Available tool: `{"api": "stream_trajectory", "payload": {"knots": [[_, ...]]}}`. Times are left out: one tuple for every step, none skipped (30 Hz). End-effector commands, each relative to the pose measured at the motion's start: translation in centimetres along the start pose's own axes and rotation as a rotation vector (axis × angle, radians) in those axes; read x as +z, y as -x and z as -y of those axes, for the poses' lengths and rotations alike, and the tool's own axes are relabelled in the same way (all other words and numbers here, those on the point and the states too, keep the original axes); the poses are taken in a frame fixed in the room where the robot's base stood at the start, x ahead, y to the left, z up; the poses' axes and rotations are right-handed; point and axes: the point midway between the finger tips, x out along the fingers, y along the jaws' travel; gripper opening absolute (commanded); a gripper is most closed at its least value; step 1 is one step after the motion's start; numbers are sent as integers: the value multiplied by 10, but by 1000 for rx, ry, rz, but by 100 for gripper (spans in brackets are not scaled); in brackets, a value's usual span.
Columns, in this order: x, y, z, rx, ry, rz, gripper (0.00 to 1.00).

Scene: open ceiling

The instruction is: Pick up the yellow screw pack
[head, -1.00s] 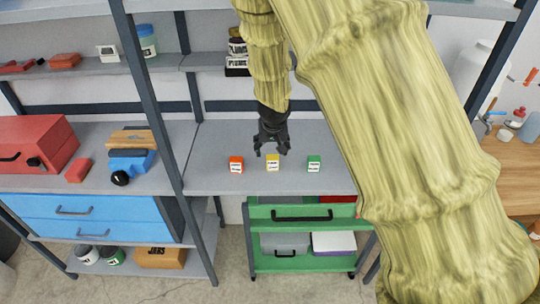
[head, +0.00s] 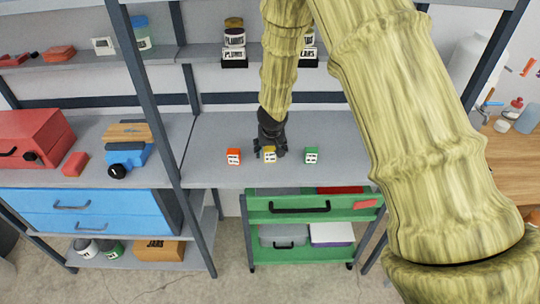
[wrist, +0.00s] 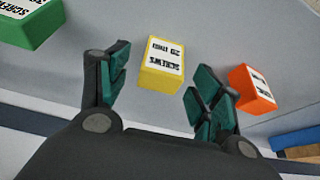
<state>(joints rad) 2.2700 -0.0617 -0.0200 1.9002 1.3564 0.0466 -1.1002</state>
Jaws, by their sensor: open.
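The yellow screw pack (head: 270,155) stands on the grey shelf between an orange pack and a green pack. In the wrist view the yellow screw pack (wrist: 160,64) shows its white label reading SCREWS, between and just beyond my fingertips. My gripper (head: 270,148) is open around or just behind the yellow pack in the head view. In the wrist view my gripper (wrist: 158,80) has its two teal-padded fingers spread apart, with a gap visible on each side of the pack. Whether the fingertips reach past the pack's near face is hard to tell.
The orange pack (head: 234,157) stands close by on the left, near one finger in the wrist view (wrist: 252,90). The green pack (head: 311,155) stands on the right. A dark shelf post (head: 160,130) rises to the left. The shelf (head: 345,172) is bare around the packs.

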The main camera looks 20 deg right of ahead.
Motion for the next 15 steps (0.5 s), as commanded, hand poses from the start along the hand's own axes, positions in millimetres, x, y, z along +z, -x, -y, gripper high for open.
{"api": "stream_trajectory", "payload": {"knots": [[0,-5,0,-2,-2,1,65],[1,-10,0,-2,-1,1,65],[1,-14,0,-2,-2,1,65],[1,-17,0,-1,-2,2,65],[1,-19,0,-1,-2,1,65],[0,-21,0,-1,-1,1,65],[0,-22,0,-1,0,1,65],[0,-23,0,-1,0,1,65],[0,-24,0,-1,0,0,65],[0,-24,0,-1,1,0,65],[0,-24,0,0,1,0,65],[0,-24,0,0,1,0,65],[0,-24,0,0,1,0,65],[0,-24,0,0,1,0,65],[0,-24,0,0,1,0,65]]}}
